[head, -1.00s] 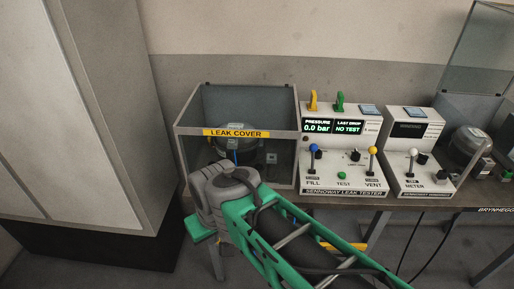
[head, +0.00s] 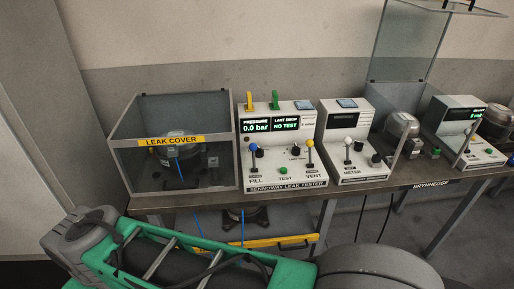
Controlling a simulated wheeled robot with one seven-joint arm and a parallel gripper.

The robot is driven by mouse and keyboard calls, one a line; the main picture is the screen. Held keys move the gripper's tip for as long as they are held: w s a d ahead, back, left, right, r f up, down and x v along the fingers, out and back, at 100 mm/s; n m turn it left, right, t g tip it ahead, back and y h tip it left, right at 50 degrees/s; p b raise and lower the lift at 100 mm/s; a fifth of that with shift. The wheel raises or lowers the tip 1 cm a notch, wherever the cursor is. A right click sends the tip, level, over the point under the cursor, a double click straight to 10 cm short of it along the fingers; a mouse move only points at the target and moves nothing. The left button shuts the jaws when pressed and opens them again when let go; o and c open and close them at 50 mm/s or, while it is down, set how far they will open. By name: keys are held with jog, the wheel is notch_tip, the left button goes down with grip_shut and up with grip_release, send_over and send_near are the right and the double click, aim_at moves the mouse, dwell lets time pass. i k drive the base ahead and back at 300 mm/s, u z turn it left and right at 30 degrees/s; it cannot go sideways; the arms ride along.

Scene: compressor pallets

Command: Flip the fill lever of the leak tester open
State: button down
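The leak tester (head: 285,165) stands on the bench in the middle of the head view. Its display reads pressure 0.0 bar and last drop no test. The fill lever (head: 253,158) has a blue knob and stands roughly upright at the left of the front panel, above the FILL label. The vent lever (head: 310,152) has a yellow knob and sits at the right above VENT. My green and grey arm crosses the lower left, in front of and below the bench. My gripper's fingers are not in view.
The clear leak cover (head: 172,141) stands left of the tester with a compressor inside. A meter unit (head: 350,150) is close on the right, with another compressor (head: 403,124) beyond it. A yellow bar (head: 262,241) is below the bench (head: 225,198). The wall behind is bare.

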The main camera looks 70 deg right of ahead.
aim_at(253, 147)
jog(key=k, duration=0.6)
jog(key=z, duration=0.85)
jog(key=i, duration=0.5)
